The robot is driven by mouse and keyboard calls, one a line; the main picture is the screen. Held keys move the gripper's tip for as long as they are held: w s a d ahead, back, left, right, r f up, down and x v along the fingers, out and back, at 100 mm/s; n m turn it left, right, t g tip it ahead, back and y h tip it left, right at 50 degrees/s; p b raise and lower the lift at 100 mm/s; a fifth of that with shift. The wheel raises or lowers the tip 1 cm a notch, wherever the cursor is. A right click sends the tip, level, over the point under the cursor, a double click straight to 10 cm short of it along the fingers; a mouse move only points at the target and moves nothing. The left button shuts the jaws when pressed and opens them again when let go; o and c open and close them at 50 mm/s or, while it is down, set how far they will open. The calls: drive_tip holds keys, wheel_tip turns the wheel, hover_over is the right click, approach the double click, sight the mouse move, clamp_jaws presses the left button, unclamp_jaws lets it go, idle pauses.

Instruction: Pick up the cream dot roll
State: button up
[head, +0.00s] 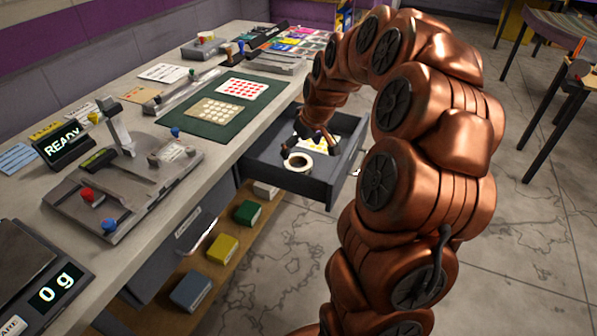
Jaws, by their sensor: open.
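The cream dot roll (297,162) appears to be the round cream ring with a dark centre in the open drawer (318,186). It lies near the drawer's left front part. My gripper (303,148) reaches down into the drawer, just above and behind the roll in this view. Its dark fingers are open, and one finger comes close to the roll's left side. I cannot tell whether they touch. My copper arm comes from the right and hides part of the drawer's far side.
A yellowish sheet (328,148) lies deeper in the drawer. The bench above holds a green mat (197,128) with dot sheets, a grey press-like device (125,185) and a scale (40,275). Coloured boxes stand on the shelf below (225,262).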

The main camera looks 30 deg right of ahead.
sight(296, 166)
drive_tip(key=shift+w+d+f, duration=0.2)
drive_tip(key=shift+d+f, duration=0.15)
drive_tip(key=shift+d, duration=0.3)
drive_tip(key=shift+w+d+f, duration=0.2)
drive_tip(key=shift+d+f, duration=0.15)
drive_tip(key=shift+d, duration=0.25)
drive_tip(key=shift+w+d+f, duration=0.1)
drive_tip(key=shift+w+f, duration=0.05)
drive_tip(key=shift+f, duration=0.1)
drive_tip(key=shift+a+p+x, duration=0.2)
drive_tip(key=shift+p+x, duration=0.2)
drive_tip(key=shift+x, duration=3.2)
drive_tip(key=c, duration=1)
